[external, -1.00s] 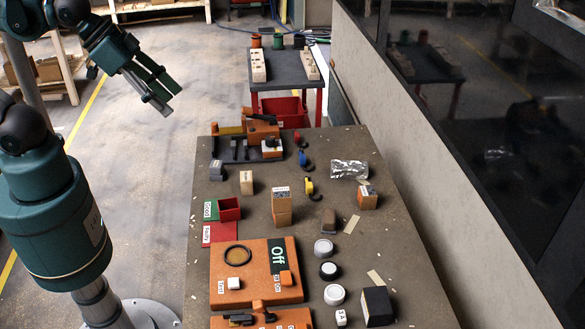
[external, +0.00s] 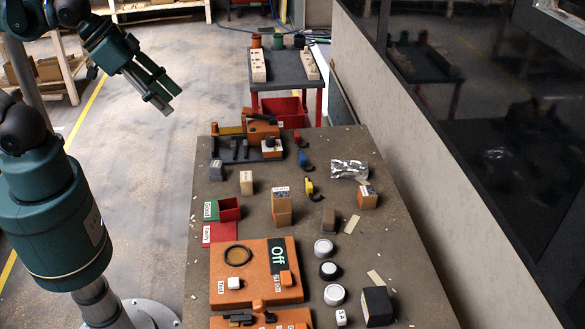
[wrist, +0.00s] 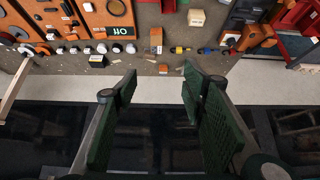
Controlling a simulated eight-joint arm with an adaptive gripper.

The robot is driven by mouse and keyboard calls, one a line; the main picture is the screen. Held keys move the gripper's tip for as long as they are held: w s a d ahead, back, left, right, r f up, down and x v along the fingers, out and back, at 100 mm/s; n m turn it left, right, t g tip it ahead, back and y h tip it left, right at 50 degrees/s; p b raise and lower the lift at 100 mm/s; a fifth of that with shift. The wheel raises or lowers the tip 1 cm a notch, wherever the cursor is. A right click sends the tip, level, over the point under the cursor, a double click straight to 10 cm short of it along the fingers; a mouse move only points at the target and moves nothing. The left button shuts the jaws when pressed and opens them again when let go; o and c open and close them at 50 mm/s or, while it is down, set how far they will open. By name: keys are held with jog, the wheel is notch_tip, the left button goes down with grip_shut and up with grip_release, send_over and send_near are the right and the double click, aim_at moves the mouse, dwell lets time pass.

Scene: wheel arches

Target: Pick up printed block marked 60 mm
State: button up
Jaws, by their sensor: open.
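Several wooden blocks stand on the brown worktable (external: 400,268), and their labels are too small to read, so I cannot tell which is marked 60 mm. One small tan block (external: 246,184) has a pale label. A taller block (external: 282,203) has a label near its top, and another wooden block (external: 367,197) stands near the right edge. A cream block (wrist: 196,17) and a wooden block (wrist: 156,38) show in the wrist view. My gripper (external: 170,104) is open and empty, high to the left of the table. Its spread fingers (wrist: 158,92) also show in the wrist view.
Orange boxes (external: 254,262), round caps (external: 328,270), a black box (external: 377,306), a red bin (external: 229,209) and crumpled foil (external: 349,169) crowd the table. A wall (external: 440,160) runs along its right side. A grey cart (external: 284,72) stands behind.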

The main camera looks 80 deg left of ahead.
jog(key=n+g+h+b, duration=0.3)
jog(key=n+g+b, duration=0.4)
jog(key=n, duration=0.7)
send_over(247, 176)
jog(key=s+d+b, duration=0.1)
jog(key=s+d, duration=0.1)
notch_tip(247, 176, down, 23)
jog(key=t, duration=0.1)
jog(key=a+f+n, duration=0.1)
jog(key=f, duration=0.2)
jog(key=w+a+f+n+h+b, duration=0.1)
jog(key=a+f, duration=0.1)
jog(key=w+a+f+n+g+b, duration=0.1)
jog(key=f, duration=0.2)
jog(key=shift+a+f+n, duration=0.25)
jog(key=shift+f+n, duration=0.05)
jog(key=shift+a+f, duration=0.2)
jog(key=shift+f, duration=0.2)
jog(key=shift+h, duration=0.3)
jog(key=shift+x, duration=1.25)
